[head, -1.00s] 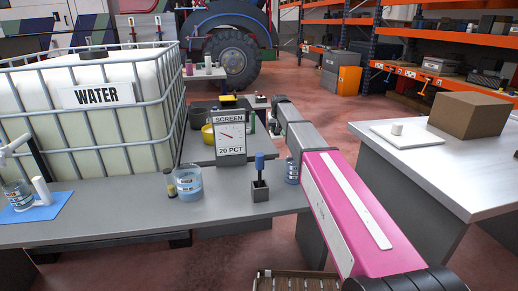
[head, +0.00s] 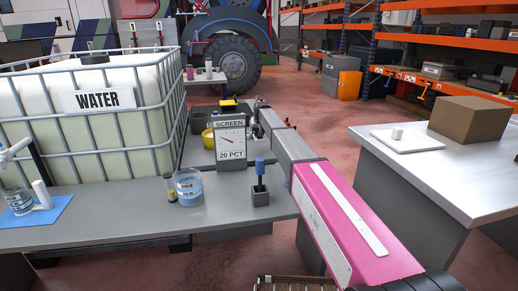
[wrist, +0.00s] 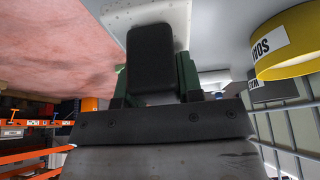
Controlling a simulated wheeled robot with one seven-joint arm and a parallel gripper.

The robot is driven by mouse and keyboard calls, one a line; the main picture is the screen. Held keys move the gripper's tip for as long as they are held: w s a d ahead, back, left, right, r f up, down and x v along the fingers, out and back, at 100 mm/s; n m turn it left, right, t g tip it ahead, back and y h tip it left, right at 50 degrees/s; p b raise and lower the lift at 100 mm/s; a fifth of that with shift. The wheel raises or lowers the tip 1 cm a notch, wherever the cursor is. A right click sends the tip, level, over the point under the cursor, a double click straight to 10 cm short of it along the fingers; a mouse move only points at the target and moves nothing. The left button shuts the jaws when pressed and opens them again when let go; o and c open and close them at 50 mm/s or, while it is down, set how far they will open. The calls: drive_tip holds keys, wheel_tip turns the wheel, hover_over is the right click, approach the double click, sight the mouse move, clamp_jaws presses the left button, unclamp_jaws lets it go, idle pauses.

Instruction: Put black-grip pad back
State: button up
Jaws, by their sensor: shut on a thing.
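My gripper (wrist: 150,88) is shut on the black grip (wrist: 152,55) of a pad, with its green fingers on either side in the wrist view. A pale, dotted plate (wrist: 118,18) shows behind the grip and looks like part of the pad; I cannot tell what it touches. In the head view my arm reaches out past the right of the screen sign, and the gripper end is small, near the far part of the grey bench (head: 200,165). The held pad cannot be made out clearly there.
A yellow tub (wrist: 288,45) is close on the right in the wrist view. In the head view, the screen sign (head: 231,138), a beaker (head: 188,184) and a blue-topped tool in a dark holder (head: 260,196) stand on the near bench. A caged water tank (head: 110,125) is at left.

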wheel_tip(320, 180, down, 8)
drive_tip(key=shift+r, duration=0.2)
drive_tip(key=shift+f, duration=0.3)
drive_tip(key=o, duration=0.9)
drive_tip(key=shift+r, duration=0.1)
